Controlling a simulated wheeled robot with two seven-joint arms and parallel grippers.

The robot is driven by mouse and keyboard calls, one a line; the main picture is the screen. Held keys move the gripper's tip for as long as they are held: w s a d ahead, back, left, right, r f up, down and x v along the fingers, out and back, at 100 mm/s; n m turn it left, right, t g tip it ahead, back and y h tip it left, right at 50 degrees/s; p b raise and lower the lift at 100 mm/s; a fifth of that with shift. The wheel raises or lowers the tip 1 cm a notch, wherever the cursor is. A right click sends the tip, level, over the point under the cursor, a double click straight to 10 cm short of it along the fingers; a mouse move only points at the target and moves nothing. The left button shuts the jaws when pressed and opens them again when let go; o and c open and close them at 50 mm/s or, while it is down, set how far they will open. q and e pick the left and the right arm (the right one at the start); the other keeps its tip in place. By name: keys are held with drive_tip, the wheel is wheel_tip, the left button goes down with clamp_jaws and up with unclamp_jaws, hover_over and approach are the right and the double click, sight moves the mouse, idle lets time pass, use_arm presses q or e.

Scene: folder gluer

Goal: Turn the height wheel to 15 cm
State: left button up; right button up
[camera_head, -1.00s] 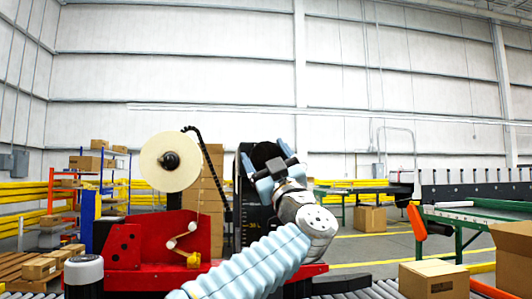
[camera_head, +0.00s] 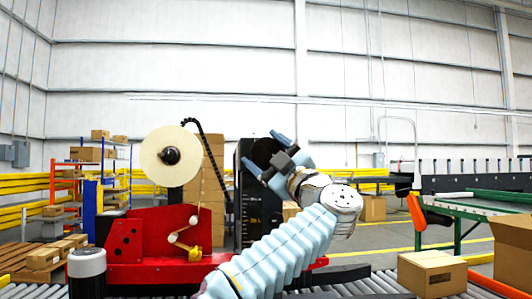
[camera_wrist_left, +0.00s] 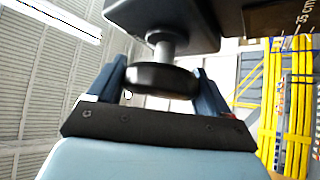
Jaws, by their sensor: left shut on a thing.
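The height wheel (camera_head: 263,150) is a dark round knob at the top of the black column (camera_head: 243,205). In the left wrist view the wheel (camera_wrist_left: 162,80) hangs on a short metal shaft under a dark housing. My left gripper (camera_head: 265,153) is shut on the wheel, one finger on each side of its rim; the fingers also show in the left wrist view (camera_wrist_left: 160,82). A height scale (camera_head: 252,218) runs down the column, too small to read; a "35 cm" mark (camera_wrist_left: 303,25) shows in the left wrist view. No pointer is visible. My right gripper is out of view.
A red machine (camera_head: 160,240) with a large tape roll (camera_head: 172,157) stands left of the column. A roller conveyor (camera_head: 370,284) runs along the front, with a cardboard box (camera_head: 432,273) at its right. A green-framed conveyor (camera_head: 480,215) stands further right.

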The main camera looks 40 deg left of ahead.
use_arm(q)
drive_tip(key=o, duration=1)
drive_tip(key=shift+s, duration=0.1)
drive_tip(key=shift+c, duration=0.2)
drive_tip(key=shift+d+f, duration=0.3)
drive_tip(key=shift+d, duration=0.1)
drive_tip(key=w+b+v, duration=0.1)
drive_tip(key=b+v, duration=0.3)
drive_tip(key=v, duration=0.8)
drive_tip(key=shift+s+d, duration=0.4)
drive_tip(key=shift+s, duration=0.1)
drive_tip(key=shift+f, duration=0.1)
